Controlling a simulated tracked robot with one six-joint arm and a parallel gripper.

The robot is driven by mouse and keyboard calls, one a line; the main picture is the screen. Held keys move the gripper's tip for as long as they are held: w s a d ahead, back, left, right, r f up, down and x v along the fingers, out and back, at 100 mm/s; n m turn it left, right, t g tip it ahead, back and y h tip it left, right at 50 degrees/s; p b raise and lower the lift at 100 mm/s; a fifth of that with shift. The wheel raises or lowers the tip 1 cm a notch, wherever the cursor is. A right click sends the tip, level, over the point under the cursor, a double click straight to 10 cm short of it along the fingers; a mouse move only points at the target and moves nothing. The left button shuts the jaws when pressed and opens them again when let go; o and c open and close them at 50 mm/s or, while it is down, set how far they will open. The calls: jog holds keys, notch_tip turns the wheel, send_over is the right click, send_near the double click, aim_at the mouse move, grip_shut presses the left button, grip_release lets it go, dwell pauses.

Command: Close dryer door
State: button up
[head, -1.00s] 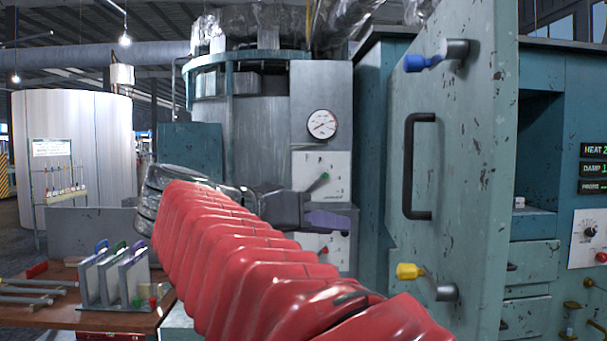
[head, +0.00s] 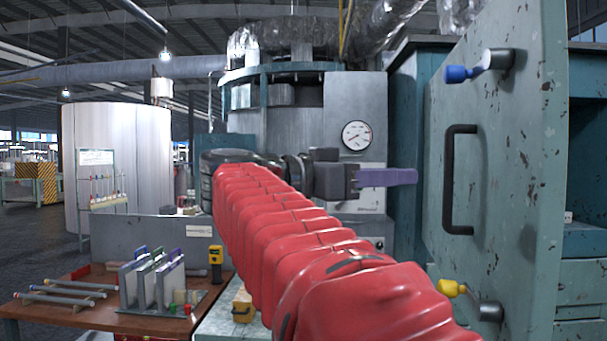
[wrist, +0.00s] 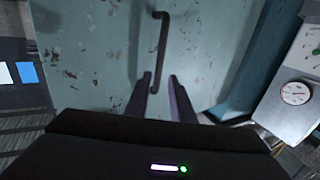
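The dryer door (head: 500,170) is a worn teal panel standing open at the right of the head view. A black vertical bar handle (head: 460,180) is on its face. My gripper (head: 412,177) points right toward the handle, with a small gap between fingertips and bar in the head view. In the wrist view my gripper (wrist: 160,85) is open and empty, its two dark fingers apart. The handle (wrist: 163,45) lies ahead, its lower end lined up between the fingertips. The wrist view also shows the door face (wrist: 95,55).
The door carries a blue-knobbed latch (head: 460,74) above and a yellow-knobbed latch (head: 452,288) below. A gauge (head: 356,135) is on the grey machine behind my arm. A wooden table (head: 120,315) with glass tubes and upright plates stands at lower left.

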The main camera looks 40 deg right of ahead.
aim_at(445, 175)
jog(key=shift+x, duration=6.3)
jog(key=shift+a, duration=0.1)
jog(key=shift+c, duration=0.2)
grip_shut()
